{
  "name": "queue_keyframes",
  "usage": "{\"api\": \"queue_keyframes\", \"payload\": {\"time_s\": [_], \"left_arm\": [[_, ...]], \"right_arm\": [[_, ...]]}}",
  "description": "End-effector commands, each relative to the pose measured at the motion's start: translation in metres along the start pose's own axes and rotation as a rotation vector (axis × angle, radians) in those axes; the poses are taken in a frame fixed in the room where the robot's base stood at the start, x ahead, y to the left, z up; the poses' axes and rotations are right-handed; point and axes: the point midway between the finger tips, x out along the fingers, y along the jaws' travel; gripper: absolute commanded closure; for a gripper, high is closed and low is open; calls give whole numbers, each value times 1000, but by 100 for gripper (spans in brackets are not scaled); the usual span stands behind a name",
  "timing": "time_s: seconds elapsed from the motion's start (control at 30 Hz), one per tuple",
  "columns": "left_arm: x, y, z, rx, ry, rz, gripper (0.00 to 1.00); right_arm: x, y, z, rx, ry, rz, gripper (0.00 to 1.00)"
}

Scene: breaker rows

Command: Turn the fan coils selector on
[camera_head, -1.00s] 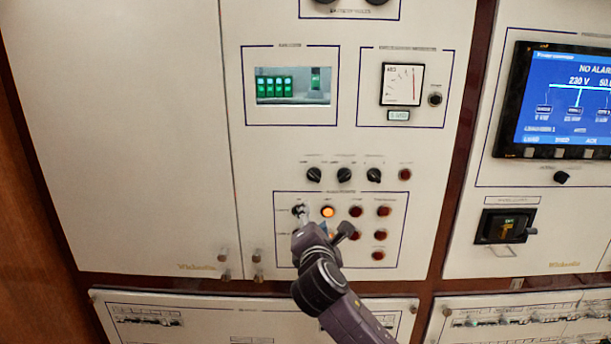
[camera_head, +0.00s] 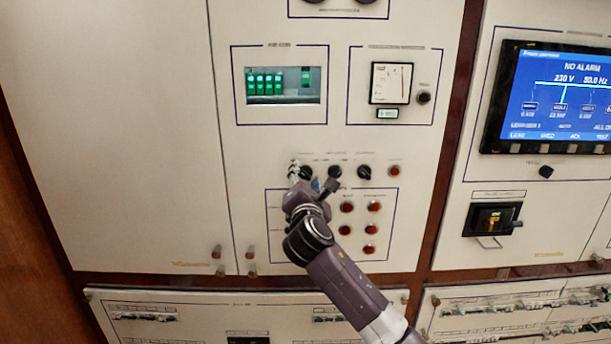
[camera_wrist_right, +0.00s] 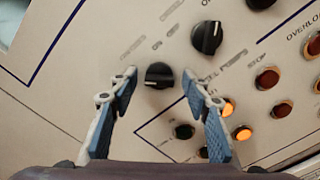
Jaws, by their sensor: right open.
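A row of three black rotary selectors sits on the white panel; the labels are too blurred to tell which is the fan coils one. The leftmost selector (camera_wrist_right: 158,75) lies between the tips of my right gripper (camera_wrist_right: 160,82) in the right wrist view, with a gap on both sides. The middle selector (camera_wrist_right: 207,37) is up and to the right of it, and also shows in the head view (camera_head: 334,171). The rightmost selector (camera_head: 364,172) is beside it. My right gripper (camera_head: 297,170) is open at the row's left end. My left gripper is not in view.
Below the row is a framed group with red buttons (camera_head: 346,207) and lit orange lamps (camera_wrist_right: 242,133), partly hidden by my right arm in the head view. A red lamp (camera_head: 395,170) ends the row. A blue screen (camera_head: 560,98) and a breaker (camera_head: 492,219) are on the right.

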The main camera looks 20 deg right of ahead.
Motion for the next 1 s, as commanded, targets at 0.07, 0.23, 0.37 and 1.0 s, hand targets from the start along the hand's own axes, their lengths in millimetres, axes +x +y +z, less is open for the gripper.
{"api": "queue_keyframes", "payload": {"time_s": [0.07, 0.23, 0.37, 1.0], "left_arm": [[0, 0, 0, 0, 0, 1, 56], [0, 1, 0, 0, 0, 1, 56], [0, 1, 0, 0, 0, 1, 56], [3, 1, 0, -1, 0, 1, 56]], "right_arm": [[1, 0, 0, 0, 0, 0, 56], [1, 0, 0, 1, 0, 1, 56], [1, 0, 0, 1, 0, 1, 68], [1, -1, -1, 70, 1, 0, 98]]}}
